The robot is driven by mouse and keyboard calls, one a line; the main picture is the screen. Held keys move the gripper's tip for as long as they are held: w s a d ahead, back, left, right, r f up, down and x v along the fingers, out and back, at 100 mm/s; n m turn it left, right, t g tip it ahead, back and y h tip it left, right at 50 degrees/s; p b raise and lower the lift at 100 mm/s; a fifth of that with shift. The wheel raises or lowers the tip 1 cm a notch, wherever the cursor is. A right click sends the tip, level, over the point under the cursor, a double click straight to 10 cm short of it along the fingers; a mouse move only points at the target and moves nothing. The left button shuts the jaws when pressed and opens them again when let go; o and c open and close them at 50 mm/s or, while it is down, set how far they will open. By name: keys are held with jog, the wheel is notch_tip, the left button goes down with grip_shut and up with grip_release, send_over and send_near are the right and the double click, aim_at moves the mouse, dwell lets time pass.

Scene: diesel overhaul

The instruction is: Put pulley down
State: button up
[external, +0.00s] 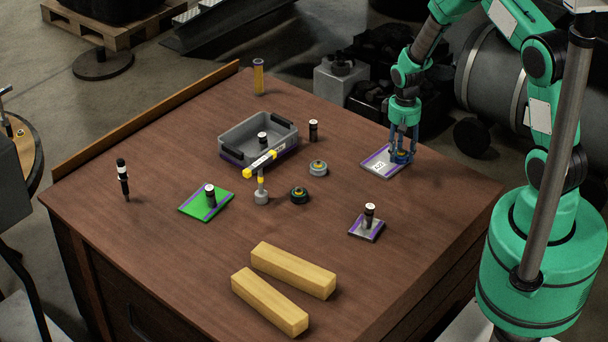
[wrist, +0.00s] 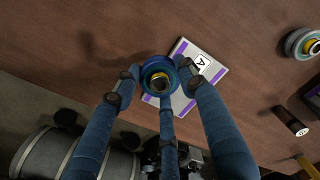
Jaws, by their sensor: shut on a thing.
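My gripper (external: 402,150) is at the right rear of the table, its blue fingers pointing down and shut on a blue pulley (external: 403,157). In the wrist view the pulley (wrist: 159,78) sits between the fingers of my gripper (wrist: 162,85), with a yellowish ring and dark centre. Under and beside it is a light grey plate (external: 380,167) with purple edge stripes and a white label. In the wrist view the plate (wrist: 215,73) shows mostly right of the pulley. I cannot tell whether the pulley touches the plate.
A grey pulley (external: 318,168) and a black pulley (external: 299,195) lie mid-table. A grey bin (external: 258,138) stands behind them. A green plate (external: 194,208) and a small grey plate (external: 357,230) each hold a dark cylinder. Two yellow blocks (external: 293,270) lie in front.

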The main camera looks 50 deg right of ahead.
send_over(387, 160)
jog(key=shift+s+f+b, duration=0.25)
jog(key=shift+s+b, duration=0.05)
jog(key=shift+s, duration=0.05)
jog(key=shift+w, duration=0.1)
jog(key=shift+w, duration=0.25)
jog(key=shift+d+f+b, duration=0.1)
jog(key=shift+f+b, duration=0.4)
jog(key=shift+f, duration=1.25)
jog(key=shift+f, duration=0.15)
jog(key=o, duration=1.5)
notch_tip(387, 160, up, 12)
jog(key=shift+r+p, duration=0.1)
jog(key=shift+p, duration=1)
